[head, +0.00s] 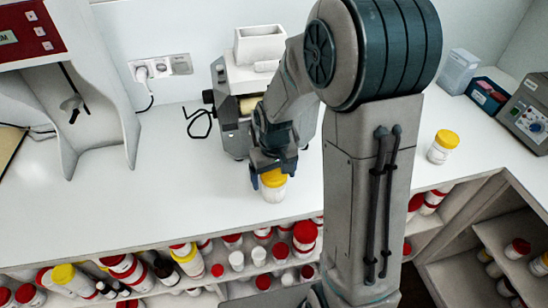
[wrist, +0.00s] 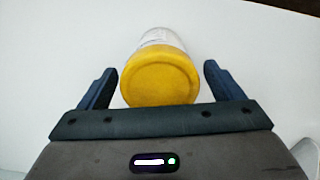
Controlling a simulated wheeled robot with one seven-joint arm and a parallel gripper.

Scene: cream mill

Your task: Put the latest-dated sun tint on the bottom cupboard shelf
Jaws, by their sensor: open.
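A white jar with a yellow lid (head: 273,185) stands on the white counter below my gripper (head: 268,165). In the wrist view the yellow lid (wrist: 160,78) lies between my two open fingers (wrist: 160,80), with a gap on each side. A second white jar with a yellow lid (head: 443,146) stands on the counter to the right, behind my arm. No date can be read on either jar. I cannot tell which jars are sun tints. An open shelf unit (head: 497,228) with jars stands at the lower right; I cannot tell whether it is the cupboard.
A grey machine with a white hopper (head: 260,45) stands close behind my gripper. Shelves under the counter hold many red-, yellow- and white-lidded containers (head: 305,236). A grey device (head: 525,110) and boxes stand at the back right. The counter's left part (head: 190,200) is clear.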

